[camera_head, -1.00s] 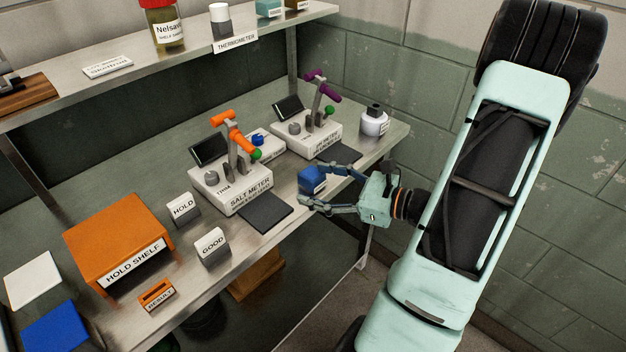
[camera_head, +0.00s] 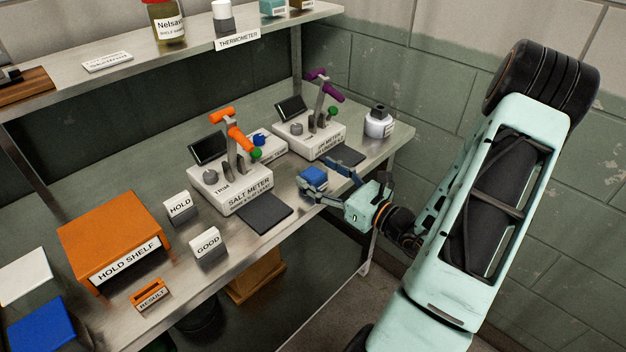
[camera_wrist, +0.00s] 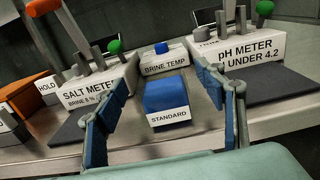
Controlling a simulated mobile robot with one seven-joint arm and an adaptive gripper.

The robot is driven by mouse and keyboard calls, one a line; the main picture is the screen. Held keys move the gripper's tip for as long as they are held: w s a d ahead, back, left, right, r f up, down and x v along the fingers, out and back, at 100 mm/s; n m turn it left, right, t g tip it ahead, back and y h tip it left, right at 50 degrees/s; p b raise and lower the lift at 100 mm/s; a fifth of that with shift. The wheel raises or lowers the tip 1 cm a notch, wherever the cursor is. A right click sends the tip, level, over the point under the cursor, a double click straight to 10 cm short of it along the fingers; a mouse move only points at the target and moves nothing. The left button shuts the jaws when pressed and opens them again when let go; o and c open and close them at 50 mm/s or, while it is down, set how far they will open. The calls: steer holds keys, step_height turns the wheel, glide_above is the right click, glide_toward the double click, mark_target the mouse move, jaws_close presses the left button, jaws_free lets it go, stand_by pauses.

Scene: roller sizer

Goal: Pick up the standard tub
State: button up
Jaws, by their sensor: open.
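The standard tub is a small box with a blue top and a white label reading STANDARD. It stands on the steel bench between the two meters, in the head view (camera_head: 313,177) and in the wrist view (camera_wrist: 166,98). My gripper (camera_head: 328,181) is open, at the bench's front edge. In the wrist view its two blue-grey fingers (camera_wrist: 168,118) stand to the left and right of the tub, with visible gaps on both sides. The tub rests on the bench, and nothing holds it.
The salt meter (camera_head: 246,193) with a dark pad stands left of the tub, and the pH meter (camera_head: 318,143) stands right behind it. A brine temp box (camera_wrist: 164,62) is behind. The upper shelf (camera_head: 190,50) overhangs the back.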

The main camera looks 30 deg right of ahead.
steer(key=shift+x, duration=1.15)
steer(key=c, duration=1.2)
steer(key=shift+c, duration=0.6)
steer(key=shift+r, duration=0.1)
